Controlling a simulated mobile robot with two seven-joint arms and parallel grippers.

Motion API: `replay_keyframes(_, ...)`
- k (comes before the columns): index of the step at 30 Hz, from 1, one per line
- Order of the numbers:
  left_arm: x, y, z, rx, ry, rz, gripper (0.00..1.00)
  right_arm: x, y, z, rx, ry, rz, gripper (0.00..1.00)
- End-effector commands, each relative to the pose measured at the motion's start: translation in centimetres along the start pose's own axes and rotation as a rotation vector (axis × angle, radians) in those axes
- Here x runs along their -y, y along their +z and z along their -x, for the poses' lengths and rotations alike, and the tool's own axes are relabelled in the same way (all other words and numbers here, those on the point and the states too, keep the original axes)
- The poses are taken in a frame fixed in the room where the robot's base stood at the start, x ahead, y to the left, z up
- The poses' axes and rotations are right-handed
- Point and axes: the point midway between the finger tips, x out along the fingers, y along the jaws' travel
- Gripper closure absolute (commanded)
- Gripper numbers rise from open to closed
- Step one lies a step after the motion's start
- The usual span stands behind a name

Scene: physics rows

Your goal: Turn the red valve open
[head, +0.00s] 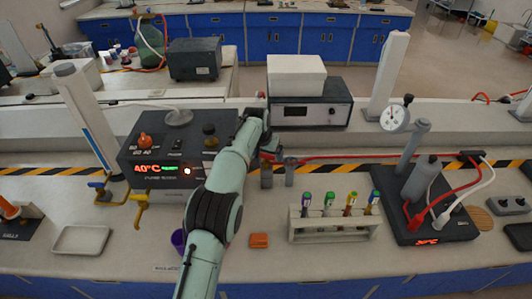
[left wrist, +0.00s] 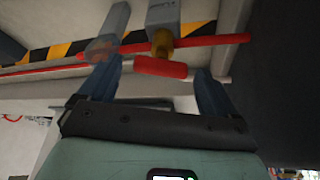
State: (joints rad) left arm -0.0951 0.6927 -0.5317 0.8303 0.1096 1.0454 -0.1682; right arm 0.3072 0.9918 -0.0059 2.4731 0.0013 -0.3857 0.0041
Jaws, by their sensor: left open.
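The red valve handle (left wrist: 160,67) shows in the left wrist view as a short red bar beside a brass-coloured hub (left wrist: 162,42), on a red pipe (left wrist: 215,40). My left gripper (left wrist: 157,72) is open, with one blue-grey finger on each side of the handle and visible gaps to both. In the head view my left arm reaches up the middle, and the left gripper (head: 271,151) is at the valve spot by the back ledge, where the handle is mostly hidden. My right gripper is not in view.
A gauge stand (head: 410,150) is at right.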

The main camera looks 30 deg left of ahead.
Motion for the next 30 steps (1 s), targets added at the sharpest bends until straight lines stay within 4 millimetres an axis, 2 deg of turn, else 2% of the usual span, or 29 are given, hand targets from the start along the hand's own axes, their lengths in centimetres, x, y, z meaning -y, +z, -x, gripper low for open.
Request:
replay_keyframes(7,0.0,0.0,-0.1,0.0,0.0,0.0,0.08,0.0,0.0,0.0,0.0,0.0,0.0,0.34)
replay_keyframes(8,0.0,0.0,-0.1,0.0,0.0,0.0,0.15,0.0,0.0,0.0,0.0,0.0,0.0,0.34)
replay_keyframes(12,0.0,0.0,-0.1,0.0,0.0,0.0,0.61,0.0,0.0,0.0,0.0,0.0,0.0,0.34)
replay_keyframes(13,0.0,0.0,-0.1,0.0,0.0,0.0,0.65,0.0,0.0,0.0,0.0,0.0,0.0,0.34)
replay_keyframes(19,-0.1,-0.1,0.0,0.002,-0.014,0.031,0.65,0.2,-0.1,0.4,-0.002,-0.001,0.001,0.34)
replay_keyframes(30,-0.3,-0.2,0.1,0.003,-0.135,0.325,0.65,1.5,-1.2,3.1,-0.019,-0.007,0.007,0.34)
